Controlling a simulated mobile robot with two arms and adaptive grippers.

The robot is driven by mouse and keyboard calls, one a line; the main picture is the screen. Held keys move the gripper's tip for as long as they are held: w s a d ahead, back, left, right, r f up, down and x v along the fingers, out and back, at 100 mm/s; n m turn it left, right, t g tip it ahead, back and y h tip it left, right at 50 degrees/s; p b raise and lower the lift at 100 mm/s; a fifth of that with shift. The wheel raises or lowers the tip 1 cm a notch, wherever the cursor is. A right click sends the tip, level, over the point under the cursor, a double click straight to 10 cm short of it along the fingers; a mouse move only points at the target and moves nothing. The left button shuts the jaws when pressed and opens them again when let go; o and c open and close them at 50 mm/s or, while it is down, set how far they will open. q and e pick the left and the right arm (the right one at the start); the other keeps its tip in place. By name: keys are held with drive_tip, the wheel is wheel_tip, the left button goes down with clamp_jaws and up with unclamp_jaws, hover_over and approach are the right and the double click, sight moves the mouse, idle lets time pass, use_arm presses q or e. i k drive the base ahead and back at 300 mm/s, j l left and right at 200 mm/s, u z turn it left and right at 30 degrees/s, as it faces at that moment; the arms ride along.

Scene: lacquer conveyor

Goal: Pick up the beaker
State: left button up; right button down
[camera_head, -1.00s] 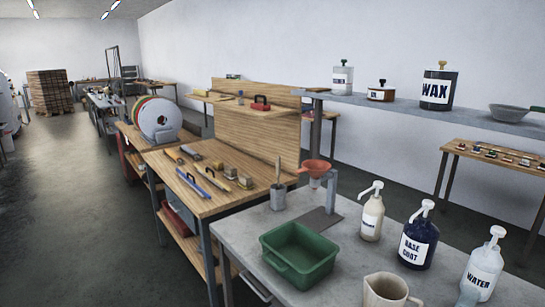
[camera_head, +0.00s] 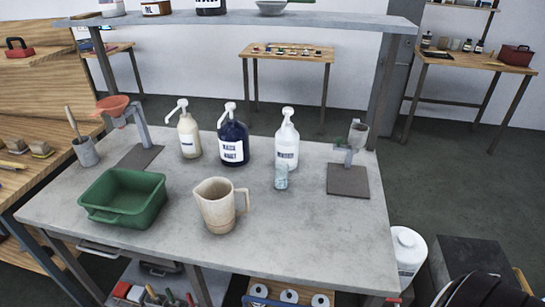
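A small, clear, pale-blue glass beaker (camera_head: 281,177) stands upright on the grey worktable (camera_head: 310,238), in front of the white pump bottle (camera_head: 287,143). A larger beige jug (camera_head: 217,208) with a spout and a handle on its right stands near the table's front edge, left of the glass. Neither is touched by a gripper.
A dark blue pump bottle (camera_head: 233,138) and a cream one (camera_head: 188,135) stand behind the jug. A green tub (camera_head: 124,197) and a red funnel (camera_head: 112,105) on a stand are left. Another stand (camera_head: 348,178) is right. The front right tabletop is clear.

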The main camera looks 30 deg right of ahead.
sight(281, 167)
drive_tip(key=z, duration=1.15)
